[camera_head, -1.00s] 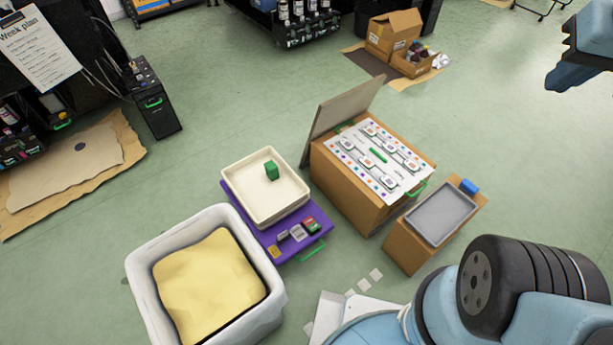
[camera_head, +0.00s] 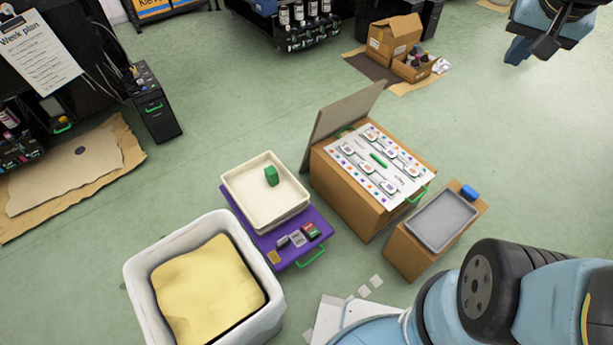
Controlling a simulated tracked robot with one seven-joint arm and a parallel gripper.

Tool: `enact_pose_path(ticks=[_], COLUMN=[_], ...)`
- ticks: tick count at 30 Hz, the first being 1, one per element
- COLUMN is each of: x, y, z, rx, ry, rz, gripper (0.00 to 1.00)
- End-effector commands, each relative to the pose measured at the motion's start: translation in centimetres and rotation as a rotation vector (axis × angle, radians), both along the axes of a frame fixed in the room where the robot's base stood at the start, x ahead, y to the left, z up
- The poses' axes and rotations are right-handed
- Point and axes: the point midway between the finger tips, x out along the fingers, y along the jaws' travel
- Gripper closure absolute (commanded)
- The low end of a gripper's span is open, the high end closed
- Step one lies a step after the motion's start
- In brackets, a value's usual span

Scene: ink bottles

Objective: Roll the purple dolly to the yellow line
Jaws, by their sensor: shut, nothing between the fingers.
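The purple dolly (camera_head: 307,217) stands on the green floor at the middle of the view. It carries a cream tray (camera_head: 247,199) with a green block (camera_head: 271,175) in it, and several small items on its near side. A green handle (camera_head: 312,257) sticks out at its near right edge. My gripper (camera_head: 517,50) is at the top right, partly cut off by the frame, shut and empty, far from the dolly. I see no yellow line in this view.
A white bin with yellow contents (camera_head: 207,290) stands close at the dolly's near left. A cardboard box with a sheet on top (camera_head: 346,190) stands to its right, beside a lower box with a grey tray (camera_head: 441,218). The floor behind the dolly is largely clear.

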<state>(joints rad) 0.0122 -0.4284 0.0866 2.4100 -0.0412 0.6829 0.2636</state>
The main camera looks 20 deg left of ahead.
Motion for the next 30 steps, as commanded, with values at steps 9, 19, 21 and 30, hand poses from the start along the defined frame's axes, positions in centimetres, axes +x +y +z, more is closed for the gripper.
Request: enact_pose_path(ticks=[9, 19, 21, 30], x=[8.8, 16.5, 17.9, 22.8], y=[2.3, 5.5, 6.2, 9.8], z=[-5.1, -12.6, -14.5, -23.3], rx=[0.07, 0.177, 0.205, 0.338], ry=[0.015, 0.033, 0.039, 0.074], rz=[-0.095, -0.192, -0.212, -0.312], gripper=[1.0, 1.0, 1.0, 1.0])
